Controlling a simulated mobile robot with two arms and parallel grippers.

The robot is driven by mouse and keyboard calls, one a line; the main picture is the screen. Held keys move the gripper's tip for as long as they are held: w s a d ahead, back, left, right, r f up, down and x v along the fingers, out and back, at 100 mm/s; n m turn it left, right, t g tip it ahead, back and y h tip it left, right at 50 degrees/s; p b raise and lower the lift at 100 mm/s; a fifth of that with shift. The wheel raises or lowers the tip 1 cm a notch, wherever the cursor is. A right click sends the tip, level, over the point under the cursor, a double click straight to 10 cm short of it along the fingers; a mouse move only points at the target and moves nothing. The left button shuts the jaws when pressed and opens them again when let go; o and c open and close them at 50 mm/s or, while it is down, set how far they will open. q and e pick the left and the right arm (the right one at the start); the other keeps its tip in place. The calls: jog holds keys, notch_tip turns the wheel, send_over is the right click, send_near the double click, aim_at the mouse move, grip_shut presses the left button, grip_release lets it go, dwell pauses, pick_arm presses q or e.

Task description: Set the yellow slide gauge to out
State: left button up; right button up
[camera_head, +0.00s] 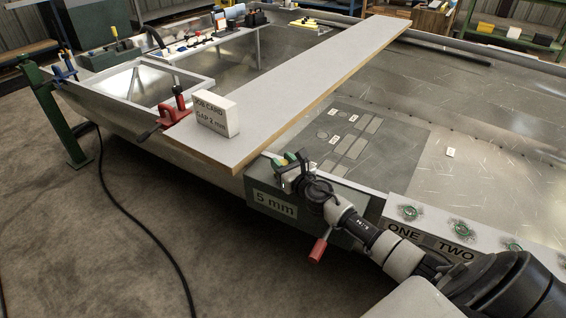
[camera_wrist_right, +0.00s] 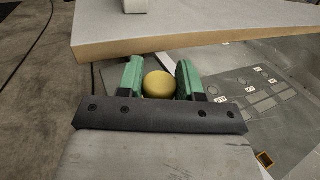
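A round yellow knob (camera_wrist_right: 159,85) shows between the two green fingers of my right gripper (camera_wrist_right: 160,78) in the right wrist view; whether they touch it on both sides is unclear. In the head view my right gripper (camera_head: 290,166) is at the top of a dark green block (camera_head: 320,205) labelled "5 mm". There its own arm hides most of the gauge, so I cannot tell its slide setting. My left gripper is not in view.
A panel marked ONE and TWO (camera_head: 430,243) stands at right. A red handle (camera_head: 318,249) hangs below my right wrist.

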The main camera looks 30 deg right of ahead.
aim_at(265, 169)
grip_shut()
jog(key=w, duration=0.1)
jog(key=w+a, duration=0.1)
jog(key=shift+w+a+r, duration=0.1)
jog(key=shift+w+a, duration=0.1)
jog(key=shift+w, duration=0.1)
jog(key=shift+w+a+b, duration=0.15)
jog(key=shift+w+a, duration=0.2)
jog(key=shift+w, duration=0.3)
jog(key=shift+w+a+b, duration=0.15)
jog(key=shift+w+a, duration=0.15)
jog(key=shift+w, duration=0.3)
jog(key=shift+w+a, duration=0.1)
jog(key=shift+w, duration=0.15)
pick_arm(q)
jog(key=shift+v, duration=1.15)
pick_arm(e)
jog(key=shift+s, duration=0.1)
